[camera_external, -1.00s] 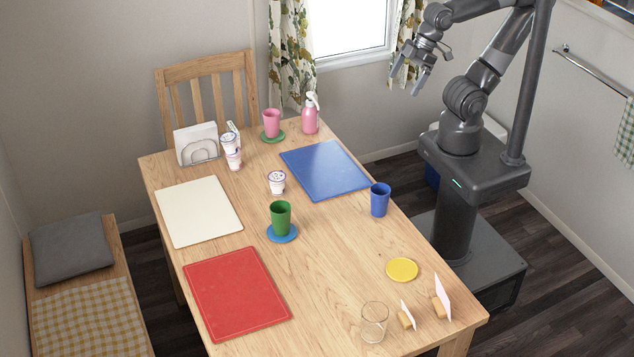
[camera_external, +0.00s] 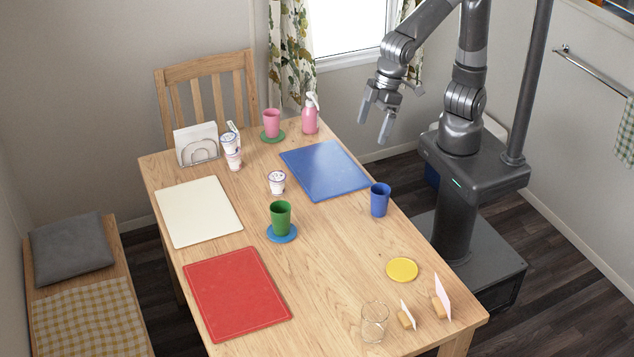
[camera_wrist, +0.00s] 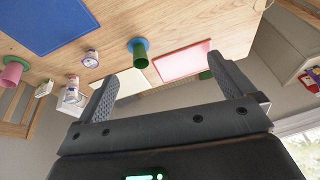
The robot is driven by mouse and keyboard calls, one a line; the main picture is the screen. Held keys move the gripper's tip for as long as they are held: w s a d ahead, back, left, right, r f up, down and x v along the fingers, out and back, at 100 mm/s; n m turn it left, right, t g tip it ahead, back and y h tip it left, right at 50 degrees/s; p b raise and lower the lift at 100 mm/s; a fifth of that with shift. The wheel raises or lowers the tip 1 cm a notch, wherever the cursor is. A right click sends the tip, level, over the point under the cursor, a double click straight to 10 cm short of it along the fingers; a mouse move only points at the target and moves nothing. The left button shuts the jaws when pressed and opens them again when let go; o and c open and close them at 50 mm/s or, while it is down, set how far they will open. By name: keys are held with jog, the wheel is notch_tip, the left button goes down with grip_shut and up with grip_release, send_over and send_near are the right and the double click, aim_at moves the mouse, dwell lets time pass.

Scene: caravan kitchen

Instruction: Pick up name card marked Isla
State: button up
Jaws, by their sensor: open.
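Two name cards stand in small wooden holders at the table's near right corner in the external view. One is a white card (camera_external: 408,313) and the other a pinkish card (camera_external: 442,296). Both are turned nearly edge-on and no writing can be read, so I cannot tell which is marked Isla. My gripper (camera_external: 374,128) is open and empty, raised near the table's right side by the blue mat, well away from the cards. In the wrist view my gripper's fingers (camera_wrist: 160,68) are spread with nothing between them; no card can be made out there.
A clear glass (camera_external: 374,322) stands just left of the cards, and a yellow coaster (camera_external: 402,270) lies behind them. A blue cup (camera_external: 380,200) stands at the right edge. A green cup (camera_external: 280,217), red mat (camera_external: 237,294) and blue mat (camera_external: 325,170) are farther left or back.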

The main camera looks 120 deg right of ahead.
jog(key=w+a+f, duration=0.2)
jog(key=a+f, duration=0.1)
jog(key=a, duration=0.2)
jog(key=w+a+f, duration=0.2)
jog(key=w+a, duration=0.1)
jog(key=a, duration=0.2)
jog(key=h, duration=0.1)
send_near(405, 308)
jog(key=x, duration=0.2)
jog(key=d+x, duration=0.1)
jog(key=x, duration=0.1)
jog(key=shift+w+f, duration=0.1)
jog(key=shift+f, duration=0.15)
jog(key=x, duration=0.5)
jog(key=shift+s+a+f, duration=0.1)
jog(key=shift+s+a, duration=0.15)
jog(key=shift+s, duration=0.1)
jog(key=c, duration=1.1)
jog(key=shift+o, duration=0.2)
